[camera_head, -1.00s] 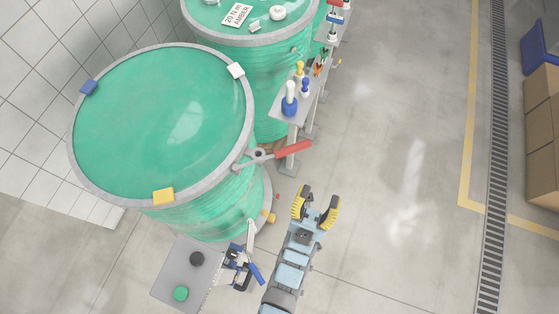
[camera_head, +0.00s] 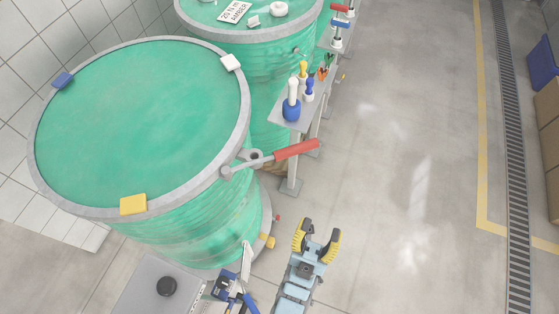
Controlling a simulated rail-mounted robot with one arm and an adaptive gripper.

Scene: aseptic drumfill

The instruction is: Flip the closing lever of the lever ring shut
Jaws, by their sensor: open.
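The lever ring (camera_head: 80,211) is a grey band around the rim of the near green drum (camera_head: 140,120). Its closing lever (camera_head: 294,150) has a red handle and sticks outward to the right from a grey pivot on the ring, standing away from the drum. My gripper (camera_head: 319,239) is in the lower middle, below and a little right of the lever, apart from it. Its two yellow-and-black fingers are spread and nothing is between them. Nothing covers the lever.
A second green drum (camera_head: 255,55) stands behind. A narrow stand (camera_head: 288,122) with several coloured tools is close behind the lever. The floor (camera_head: 400,190) to the right is clear.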

